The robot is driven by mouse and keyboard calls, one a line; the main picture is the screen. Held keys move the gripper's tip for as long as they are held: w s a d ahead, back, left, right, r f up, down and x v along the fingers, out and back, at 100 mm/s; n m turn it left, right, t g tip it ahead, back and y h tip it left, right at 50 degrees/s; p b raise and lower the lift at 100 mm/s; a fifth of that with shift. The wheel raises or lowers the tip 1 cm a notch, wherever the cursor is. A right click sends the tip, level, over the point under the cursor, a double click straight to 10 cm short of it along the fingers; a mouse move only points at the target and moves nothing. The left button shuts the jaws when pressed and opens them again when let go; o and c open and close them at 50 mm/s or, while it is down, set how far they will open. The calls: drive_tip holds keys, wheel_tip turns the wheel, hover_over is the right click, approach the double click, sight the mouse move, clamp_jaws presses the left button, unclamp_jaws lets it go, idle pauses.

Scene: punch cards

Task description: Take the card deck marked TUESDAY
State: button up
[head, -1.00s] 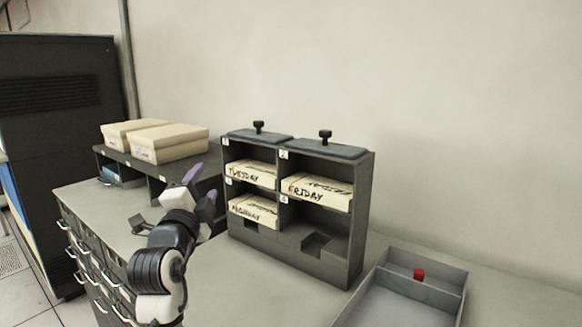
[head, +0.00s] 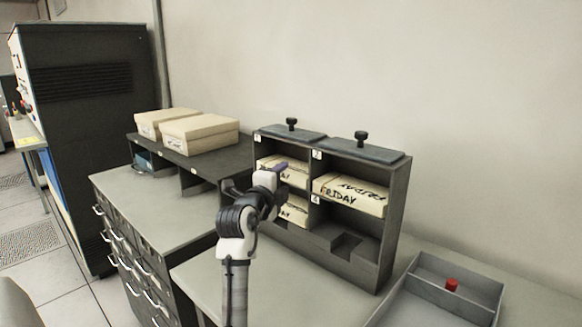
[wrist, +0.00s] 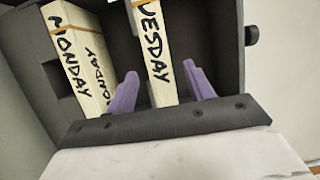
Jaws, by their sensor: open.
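The TUESDAY card deck (head: 266,162) is a cream block with black writing in the upper left compartment of the grey rack (head: 392,210). My arm hides part of it in the head view. In the wrist view the TUESDAY deck (wrist: 155,50) appears between the two purple fingers of my gripper (wrist: 160,80), which are open with a gap on each side. My gripper (head: 268,172) is in front of the rack's left column in the head view.
The MONDAY deck (wrist: 75,55) is in the compartment below, close to one finger. The FRIDAY deck (head: 350,194) is in the upper right compartment; the lower right one looks empty. A grey tray (head: 400,300) with a red object (head: 452,285) stands at right. Cream boxes (head: 200,135) sit at left.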

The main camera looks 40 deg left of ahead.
sight(283, 175)
drive_tip(key=p+x, duration=0.1)
drive_tip(key=x, duration=0.1)
drive_tip(key=p+x, duration=0.1)
drive_tip(key=x, duration=0.1)
drive_tip(key=shift+a+r+p, duration=0.15)
drive_tip(key=shift+a+p, duration=0.2)
drive_tip(key=shift+a, duration=0.05)
drive_tip(key=shift+w+a, duration=0.15)
drive_tip(key=shift+w, duration=0.35)
clamp_jaws()
